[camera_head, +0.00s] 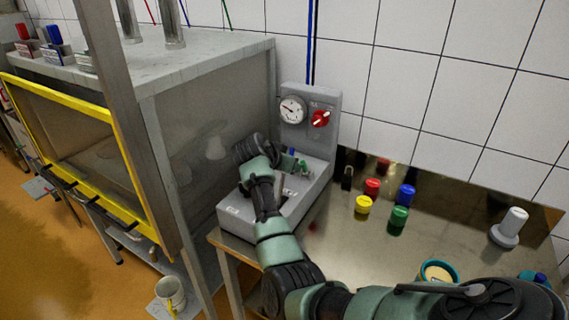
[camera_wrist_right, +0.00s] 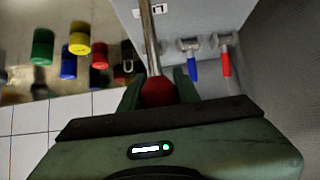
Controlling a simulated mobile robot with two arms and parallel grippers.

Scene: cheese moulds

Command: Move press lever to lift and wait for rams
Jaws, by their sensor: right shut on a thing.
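The press lever is a metal rod (camera_wrist_right: 150,42) with a red knob (camera_wrist_right: 159,92) in the right wrist view. My right gripper (camera_wrist_right: 160,86) has its fingers on both sides of the knob and is shut on it. In the head view my right arm reaches over the grey control box (camera_head: 237,212), largely hiding the gripper and knob. The press (camera_head: 160,88) is a cabinet with a yellow-framed front (camera_head: 60,92). Two metal ram cylinders (camera_head: 172,28) stand on its top; the ram ends inside are not clear. My left gripper is not in view.
A gauge (camera_head: 292,109) and red selector (camera_head: 320,119) are on the panel behind. Valves with blue (camera_wrist_right: 191,68) and red (camera_wrist_right: 225,65) handles are near the lever. Several coloured caps, including yellow (camera_head: 363,205), and a white-topped item (camera_head: 513,222) stand on the metal table.

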